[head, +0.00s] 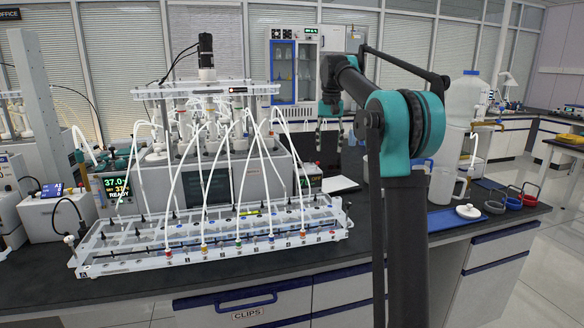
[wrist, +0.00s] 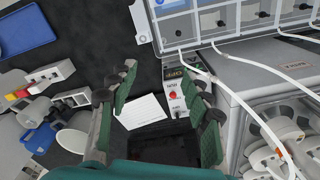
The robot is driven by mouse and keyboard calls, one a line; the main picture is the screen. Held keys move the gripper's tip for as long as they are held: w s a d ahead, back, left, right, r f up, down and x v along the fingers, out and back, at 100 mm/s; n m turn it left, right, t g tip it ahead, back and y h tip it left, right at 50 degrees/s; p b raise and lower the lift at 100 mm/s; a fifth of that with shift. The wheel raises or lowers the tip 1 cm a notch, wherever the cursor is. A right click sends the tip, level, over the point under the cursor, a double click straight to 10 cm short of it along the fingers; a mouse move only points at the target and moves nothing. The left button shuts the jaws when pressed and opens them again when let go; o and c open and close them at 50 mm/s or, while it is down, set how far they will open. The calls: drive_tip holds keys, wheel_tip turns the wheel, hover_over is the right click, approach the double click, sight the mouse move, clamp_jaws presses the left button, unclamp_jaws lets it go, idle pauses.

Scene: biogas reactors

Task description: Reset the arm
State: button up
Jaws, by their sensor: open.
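My gripper (head: 329,136) hangs fingers down at the end of my teal and black arm, above the back part of the bench in the head view. It is to the right of the reactor unit (head: 216,178). In the wrist view my gripper (wrist: 160,84) shows two green and black fingers spread wide apart. Nothing is between them in their grasp. Below them lie a white sheet (wrist: 141,111) and a small control box with a red knob (wrist: 173,96), both apart from the fingers. My upright arm link hides part of the bench in the head view.
A clear rack with tubes (head: 215,241) fills the bench front left.

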drive_tip(key=s+d+f+n+t, duration=0.1)
drive_tip(key=s+d+f+t, duration=0.1)
drive_tip(key=s+f, duration=1.5)
drive_tip(key=s+d+f+n+t, duration=0.1)
drive_tip(key=s+d+f, duration=0.3)
drive_tip(key=s+f, duration=1.4)
drive_tip(key=s+t, duration=0.1)
drive_tip(key=s, duration=0.3)
drive_tip(key=shift+s, duration=0.15)
drive_tip(key=shift+r, duration=0.1)
